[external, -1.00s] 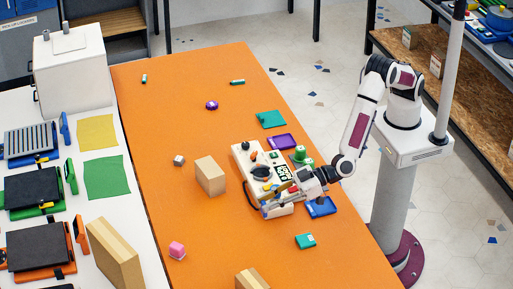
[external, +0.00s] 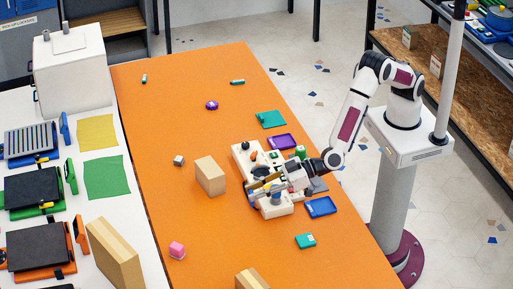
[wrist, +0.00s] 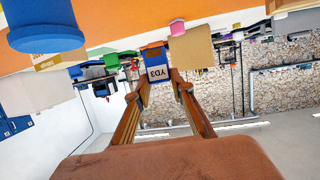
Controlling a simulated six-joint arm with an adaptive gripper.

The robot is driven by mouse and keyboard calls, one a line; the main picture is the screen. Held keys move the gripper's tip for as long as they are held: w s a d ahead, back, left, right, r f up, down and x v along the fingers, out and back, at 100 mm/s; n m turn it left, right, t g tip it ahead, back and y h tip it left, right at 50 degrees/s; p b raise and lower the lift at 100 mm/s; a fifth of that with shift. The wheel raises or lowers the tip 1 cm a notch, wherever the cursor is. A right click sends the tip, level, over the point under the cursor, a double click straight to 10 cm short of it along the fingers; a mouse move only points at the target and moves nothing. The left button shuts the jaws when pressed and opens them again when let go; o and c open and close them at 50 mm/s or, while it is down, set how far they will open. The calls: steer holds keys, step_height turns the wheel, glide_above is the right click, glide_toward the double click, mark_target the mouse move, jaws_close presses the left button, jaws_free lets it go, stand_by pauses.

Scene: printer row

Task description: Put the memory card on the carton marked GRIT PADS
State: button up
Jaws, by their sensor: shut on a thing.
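My gripper (wrist: 160,82) is shut on a small blue piece with a white label reading YD3, which I take to be the memory card (wrist: 153,62); it sits between the fingertips. In the external view my gripper (external: 256,190) is over the cream control panel (external: 241,155), and the card is too small there to make out clearly. A plain tan carton (external: 210,176) stands upright on the orange table, left of my gripper. Another carton (external: 252,279) is at the front edge, partly cut off. I cannot read GRIT PADS on either.
A blue tray (external: 321,207), a purple tray (external: 283,142) and a teal box (external: 305,241) lie near the panel. A pink cube (external: 177,249) and a grey cube (external: 178,160) are at the left. The far orange table (external: 190,85) is mostly clear.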

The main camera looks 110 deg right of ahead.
steer(key=w+d+r+m+h, duration=0.2)
steer(key=w+d+r, duration=0.1)
steer(key=d, duration=0.9)
steer(key=w+d+r+m+g+h, duration=0.1)
steer(key=w+d+r, duration=0.3)
steer(key=d, duration=0.8)
steer(key=shift+w+d+r+m+h, duration=0.2)
steer(key=shift+w+r+m+h, duration=0.15)
steer(key=shift+r+h, duration=0.4)
steer(key=shift+f, duration=0.15)
glide_above(214, 167)
steer(key=shift+w+f, duration=0.1)
steer(key=shift+f, duration=3)
steer(key=shift+f, duration=1.9)
steer(key=shift+f, duration=0.1)
